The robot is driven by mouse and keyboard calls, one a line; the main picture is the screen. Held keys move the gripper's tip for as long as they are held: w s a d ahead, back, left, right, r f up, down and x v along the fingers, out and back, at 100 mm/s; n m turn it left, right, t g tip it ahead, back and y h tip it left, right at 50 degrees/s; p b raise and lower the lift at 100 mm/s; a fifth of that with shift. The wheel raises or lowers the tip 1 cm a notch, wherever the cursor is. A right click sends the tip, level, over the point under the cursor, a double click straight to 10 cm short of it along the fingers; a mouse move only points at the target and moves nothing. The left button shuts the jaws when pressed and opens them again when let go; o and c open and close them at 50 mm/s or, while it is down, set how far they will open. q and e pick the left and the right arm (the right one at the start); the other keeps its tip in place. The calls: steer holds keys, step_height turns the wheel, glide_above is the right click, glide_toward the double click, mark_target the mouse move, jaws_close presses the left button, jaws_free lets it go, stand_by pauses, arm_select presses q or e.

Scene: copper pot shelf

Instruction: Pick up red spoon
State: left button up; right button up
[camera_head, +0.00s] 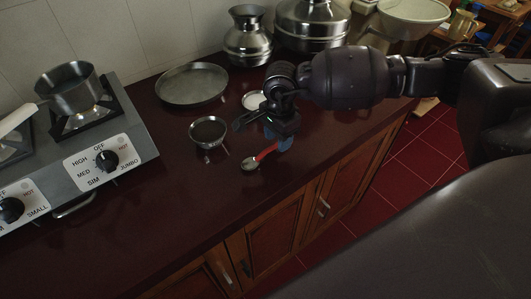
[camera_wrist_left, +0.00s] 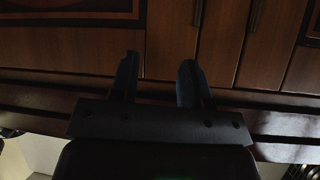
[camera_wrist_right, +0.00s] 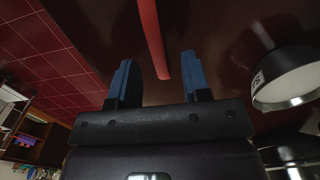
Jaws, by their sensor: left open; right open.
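The red spoon lies on the dark red counter (camera_head: 190,225), its metal bowl (camera_head: 250,164) toward the lower left and its red handle (camera_head: 266,152) running up toward my right gripper (camera_head: 284,142). My right gripper is open, right at the handle end in the head view. In the right wrist view the red handle (camera_wrist_right: 151,35) runs between the lines of the two blue fingers of my right gripper (camera_wrist_right: 160,75), apart from both. My left gripper (camera_wrist_left: 158,75) is open and empty, facing wooden cabinet doors in the left wrist view; it is out of the head view.
A small metal bowl (camera_head: 208,131) stands left of the spoon. A round pan (camera_head: 192,84), a small white dish (camera_head: 253,100) and metal pots (camera_head: 248,38) are behind. A stove (camera_head: 85,135) with a saucepan (camera_head: 69,90) is at left. The counter's front left is clear.

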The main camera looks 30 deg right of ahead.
step_height(320, 180, down, 2)
steer(key=shift+f, duration=0.25)
jaws_close()
steer(key=shift+r, duration=0.15)
step_height(320, 180, up, 20)
steer(key=p, duration=0.1)
stand_by(0.5)
